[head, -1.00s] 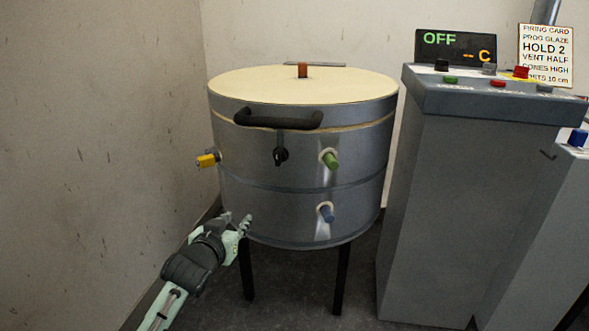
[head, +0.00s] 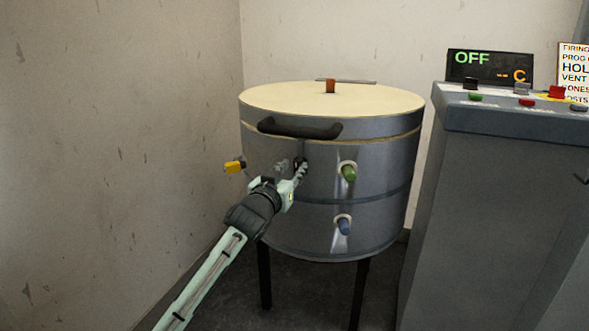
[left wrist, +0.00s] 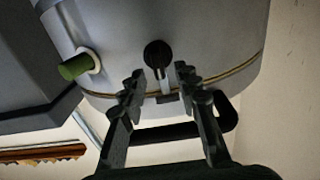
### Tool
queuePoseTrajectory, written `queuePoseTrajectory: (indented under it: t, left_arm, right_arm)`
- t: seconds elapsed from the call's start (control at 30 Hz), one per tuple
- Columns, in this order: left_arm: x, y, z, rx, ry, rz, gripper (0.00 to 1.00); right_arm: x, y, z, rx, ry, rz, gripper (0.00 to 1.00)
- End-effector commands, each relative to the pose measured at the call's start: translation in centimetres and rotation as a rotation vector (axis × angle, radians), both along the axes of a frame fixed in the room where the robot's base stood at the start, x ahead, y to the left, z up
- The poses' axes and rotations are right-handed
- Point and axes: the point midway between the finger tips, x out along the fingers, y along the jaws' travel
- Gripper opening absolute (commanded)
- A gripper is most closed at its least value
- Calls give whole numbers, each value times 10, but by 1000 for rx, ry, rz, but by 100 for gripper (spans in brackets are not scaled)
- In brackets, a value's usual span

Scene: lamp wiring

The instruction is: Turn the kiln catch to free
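The kiln (head: 330,230) is a grey metal drum on black legs with a pale lid, which is down. Its catch (left wrist: 157,54) is a small black knob with a narrow lever on the front wall, below the black lid handle (head: 298,129). The left wrist view is upside down; in it the lever points towards the lid seam. My left gripper (left wrist: 161,77) is open, one finger on each side of the lever, with gaps visible. In the head view the left gripper (head: 289,170) partly covers the catch. My right gripper is not in view.
A grey cabinet (head: 480,190) with a display reading OFF (head: 490,66) stands at right. A wall is close at left.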

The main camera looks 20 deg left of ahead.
Motion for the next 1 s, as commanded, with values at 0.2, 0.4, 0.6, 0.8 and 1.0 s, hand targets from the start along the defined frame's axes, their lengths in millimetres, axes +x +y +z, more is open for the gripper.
queuePoseTrajectory:
  t: [0.2, 0.4, 0.6, 0.8, 1.0]
  left_arm:
    - [14, -1, 0, 0, 1, 0, 32]
    - [14, -1, 0, 0, 1, 0, 32]
    - [14, -1, 0, 0, 1, 0, 10]
    - [14, -1, 0, 0, 1, 0, 0]
    - [14, -1, 0, 8, 2, 0, 0]
  right_arm:
    - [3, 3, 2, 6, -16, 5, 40]
    - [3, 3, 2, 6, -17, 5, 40]
    - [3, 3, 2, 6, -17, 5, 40]
    - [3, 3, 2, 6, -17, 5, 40]
    - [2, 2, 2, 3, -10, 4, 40]
